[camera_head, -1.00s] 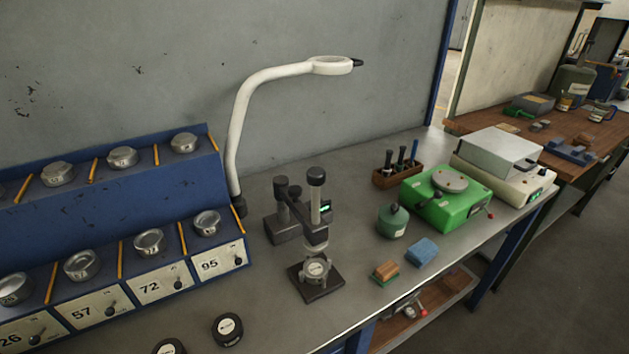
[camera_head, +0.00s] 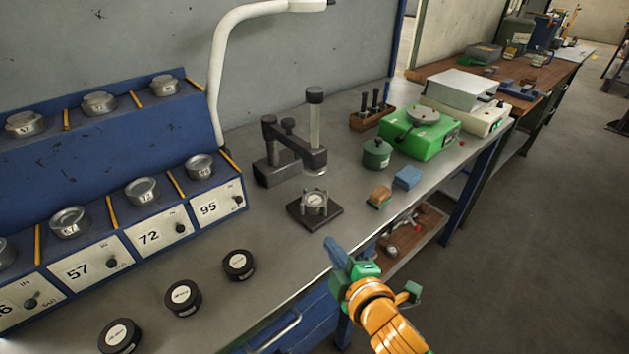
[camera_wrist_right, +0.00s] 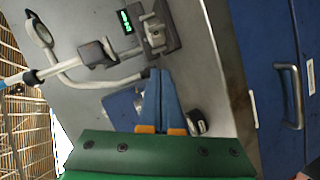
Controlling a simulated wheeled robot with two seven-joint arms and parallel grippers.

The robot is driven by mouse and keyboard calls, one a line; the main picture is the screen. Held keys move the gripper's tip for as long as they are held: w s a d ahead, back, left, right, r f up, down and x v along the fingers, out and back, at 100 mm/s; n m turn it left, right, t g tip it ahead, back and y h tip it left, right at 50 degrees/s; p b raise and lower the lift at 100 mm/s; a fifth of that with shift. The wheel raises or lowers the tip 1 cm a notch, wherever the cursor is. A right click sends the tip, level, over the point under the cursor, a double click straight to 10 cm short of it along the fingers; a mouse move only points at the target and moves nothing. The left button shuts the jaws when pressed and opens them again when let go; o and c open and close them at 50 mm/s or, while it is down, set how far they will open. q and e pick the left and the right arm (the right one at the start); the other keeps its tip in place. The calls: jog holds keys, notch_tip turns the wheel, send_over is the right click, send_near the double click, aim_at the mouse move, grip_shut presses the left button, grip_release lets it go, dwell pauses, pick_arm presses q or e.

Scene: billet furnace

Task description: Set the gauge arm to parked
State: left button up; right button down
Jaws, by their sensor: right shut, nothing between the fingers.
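The gauge stand (camera_head: 273,172) is a dark block with a post on the bench. Its gauge arm (camera_head: 292,143) reaches from that post toward the front right, with a tall knobbed column at its outer end. In the right wrist view the gauge arm (camera_wrist_right: 97,53) and a lit green display (camera_wrist_right: 126,21) show near the top. My right gripper (camera_head: 336,247) is shut and empty, in front of the plate near the bench edge, apart from the gauge. My left gripper is not in view.
Several black round pucks (camera_head: 239,264) lie at the front left, beside the blue numbered rack (camera_head: 110,235). A white lamp arm (camera_head: 220,75) rises behind. A green jar (camera_head: 377,153), brown block (camera_head: 380,196), blue block (camera_head: 407,177) and green device (camera_head: 432,140) stand to the right.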

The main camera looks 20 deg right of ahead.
notch_tip(320, 180, up, 8)
jog(key=w+a+n+t+y, duration=0.1)
jog(key=a+n+t, duration=0.1)
jog(key=n, duration=0.3)
jog(key=shift+r+t+y, duration=0.25)
jog(key=shift+t+y, duration=0.15)
jog(key=shift+t, duration=0.4)
jog(key=shift+w+a, duration=0.1)
jog(key=w+d+p, duration=0.1)
jog(key=w+d, duration=0.1)
jog(key=w, duration=0.9)
jog(key=shift+w+d+p, duration=0.15)
jog(key=shift+d+p, duration=0.25)
